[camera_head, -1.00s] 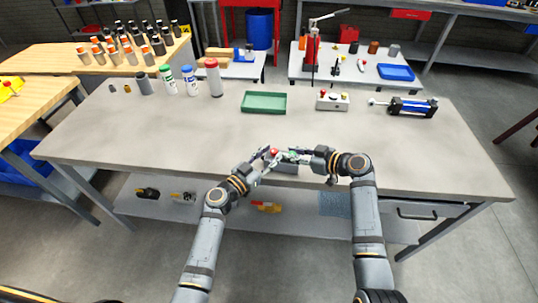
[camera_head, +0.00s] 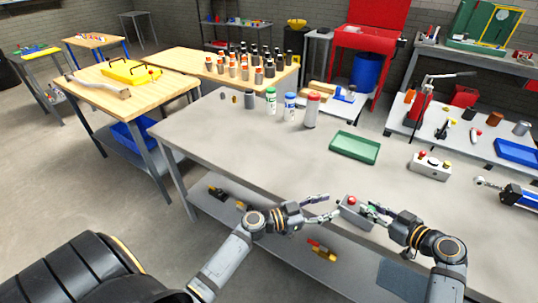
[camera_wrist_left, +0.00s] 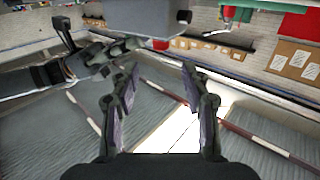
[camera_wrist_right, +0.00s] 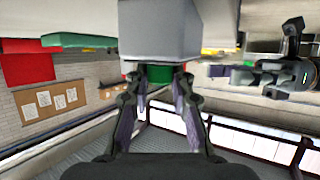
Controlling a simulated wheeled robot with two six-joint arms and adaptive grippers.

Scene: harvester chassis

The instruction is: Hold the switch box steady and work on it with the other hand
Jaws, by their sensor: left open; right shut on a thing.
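A grey switch box (camera_head: 350,209) with a red button on top is at the table's front edge in the head view. A green part shows on its right side, by my right fingers. My right gripper (camera_head: 371,211) is shut on the box from the right. In the right wrist view the grey box (camera_wrist_right: 160,30) fills the top centre at the fingertips. My left gripper (camera_head: 329,207) is open and empty, just left of the box. In the left wrist view the box (camera_wrist_left: 152,16) is beyond the spread fingers, its red button facing down the picture.
A green tray (camera_head: 355,147) and another button box (camera_head: 430,167) stand farther back on the grey table (camera_head: 240,140). A blue-black cylinder (camera_head: 518,196) lies at the right. Several bottles (camera_head: 311,112) stand at the back. The table's middle is clear.

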